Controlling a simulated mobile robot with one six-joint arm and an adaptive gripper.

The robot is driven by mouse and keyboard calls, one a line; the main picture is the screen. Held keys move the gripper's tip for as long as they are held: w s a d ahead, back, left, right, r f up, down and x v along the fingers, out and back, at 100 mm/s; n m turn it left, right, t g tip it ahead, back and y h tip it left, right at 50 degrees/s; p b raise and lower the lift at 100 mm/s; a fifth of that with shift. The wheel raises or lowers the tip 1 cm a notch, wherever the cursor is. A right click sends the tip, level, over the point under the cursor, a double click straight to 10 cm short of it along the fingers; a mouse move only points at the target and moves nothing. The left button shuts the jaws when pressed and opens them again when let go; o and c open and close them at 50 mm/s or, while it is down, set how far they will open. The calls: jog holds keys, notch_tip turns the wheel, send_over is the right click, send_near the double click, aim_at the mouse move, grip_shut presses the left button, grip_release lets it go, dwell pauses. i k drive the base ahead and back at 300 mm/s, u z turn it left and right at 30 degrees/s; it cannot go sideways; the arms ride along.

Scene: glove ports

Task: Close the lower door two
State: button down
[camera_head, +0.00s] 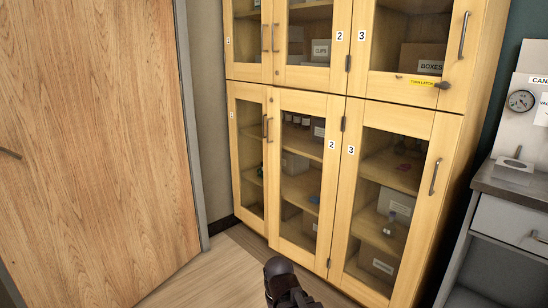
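The lower door two (301,217) is a pale wooden frame with a glass pane, marked 2 near its right edge. Its hinges are on the right and its dark bar handle (270,128) is on the left. Its left edge seems to stand slightly forward of lower door one (236,160), so it looks a little ajar; the gap is too small to be sure. My gripper (288,288) shows as a dark shape at the bottom edge, in front of and below the door, apparently not touching it. Its fingers cannot be made out.
Lower door three (364,215), to the right, looks shut, as do the upper doors. A yellow tag and dark latch (443,85) sit on upper door three. A large wooden door (95,150) stands at left, a grey bench (510,185) at right. Floor before the cabinet (225,268) is clear.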

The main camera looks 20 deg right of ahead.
aim_at(331, 107)
jog(key=z, duration=0.1)
jog(key=i, duration=1.1)
jog(key=u, duration=0.35)
